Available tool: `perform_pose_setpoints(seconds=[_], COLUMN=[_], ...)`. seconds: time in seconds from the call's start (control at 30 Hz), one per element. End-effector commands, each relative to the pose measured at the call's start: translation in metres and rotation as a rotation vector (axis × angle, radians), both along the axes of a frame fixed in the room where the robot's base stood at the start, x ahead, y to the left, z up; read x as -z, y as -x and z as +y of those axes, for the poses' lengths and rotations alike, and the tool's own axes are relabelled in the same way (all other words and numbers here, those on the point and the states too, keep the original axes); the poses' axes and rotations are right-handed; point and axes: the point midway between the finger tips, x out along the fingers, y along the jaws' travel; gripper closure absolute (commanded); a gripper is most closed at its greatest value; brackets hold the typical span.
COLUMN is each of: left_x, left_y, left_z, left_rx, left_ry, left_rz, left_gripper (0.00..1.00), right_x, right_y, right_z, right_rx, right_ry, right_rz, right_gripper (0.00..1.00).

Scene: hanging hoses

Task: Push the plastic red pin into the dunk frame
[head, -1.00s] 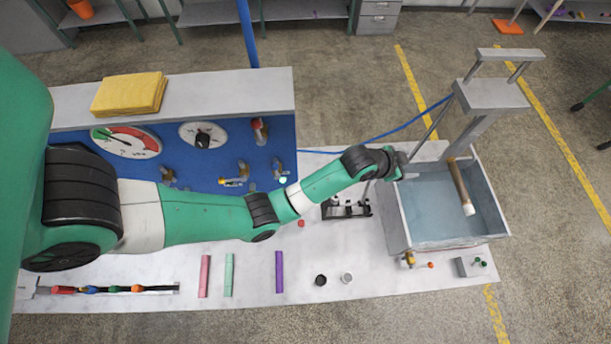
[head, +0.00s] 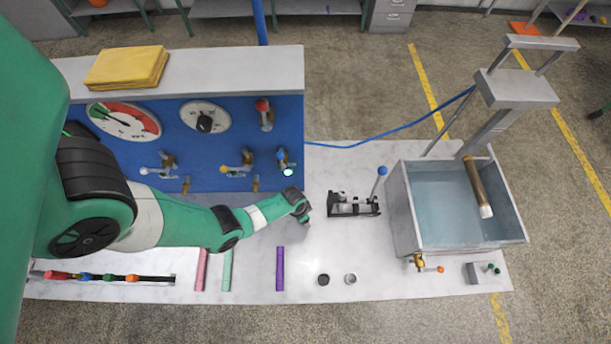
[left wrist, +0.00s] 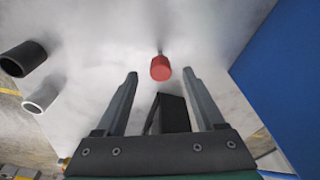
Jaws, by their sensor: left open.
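The red pin (left wrist: 160,68) lies on the pale table top in the left wrist view, just beyond and between my open fingertips, with a thin dark stem pointing away. I cannot tell that it touches either finger. My left gripper (left wrist: 160,75) is open and empty. In the head view the left gripper (head: 306,222) is low over the table, left of the black clamp fixture, and hides the pin. A grey frame (head: 515,88), apparently the dunk frame, stands over the water tank (head: 405,210) at the right. My right gripper is out of view.
The black clamp fixture (head: 354,207) has a blue-knobbed lever. The blue gauge panel (head: 235,160) rises behind my arm. Coloured bars lie in front. Table between clamp and tank is clear.

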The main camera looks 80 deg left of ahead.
Motion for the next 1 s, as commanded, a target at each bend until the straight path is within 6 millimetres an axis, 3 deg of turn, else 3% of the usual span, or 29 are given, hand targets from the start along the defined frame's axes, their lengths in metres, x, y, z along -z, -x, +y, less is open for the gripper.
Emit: perform_pose_setpoints(seconds=[0.03, 0.27, 0.4, 0.57, 0.83, 0.87, 1.0], left_x=[0.015, 0.018, 0.04, 0.064, 0.066, 0.066, 0.065], left_y=[-0.002, -0.004, -0.006, -0.01, -0.012, -0.012, -0.011], left_z=[0.0, 0.001, 0.002, 0.002, 0.003, 0.003, 0.003], left_rx=[0.0, 0.0, 0.0, 0.0, 0.0, 0.0, 0.0], left_ry=[0.0, 0.0, -0.001, 0.0, 0.0, 0.0, 0.0], left_rz=[-0.001, -0.002, -0.002, 0.0, -0.002, -0.002, -0.002], left_gripper=[0.29, 0.29, 0.29, 0.29, 0.29, 0.31, 0.56], right_x=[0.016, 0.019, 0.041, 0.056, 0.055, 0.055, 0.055], right_y=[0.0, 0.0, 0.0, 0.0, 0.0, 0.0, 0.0], right_z=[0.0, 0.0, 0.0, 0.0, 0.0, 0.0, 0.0], right_rx=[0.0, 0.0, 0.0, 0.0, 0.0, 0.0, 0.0], right_ry=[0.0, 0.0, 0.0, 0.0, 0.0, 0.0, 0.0], right_rz=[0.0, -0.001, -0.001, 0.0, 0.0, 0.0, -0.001], right_gripper=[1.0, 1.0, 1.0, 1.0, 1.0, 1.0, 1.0])
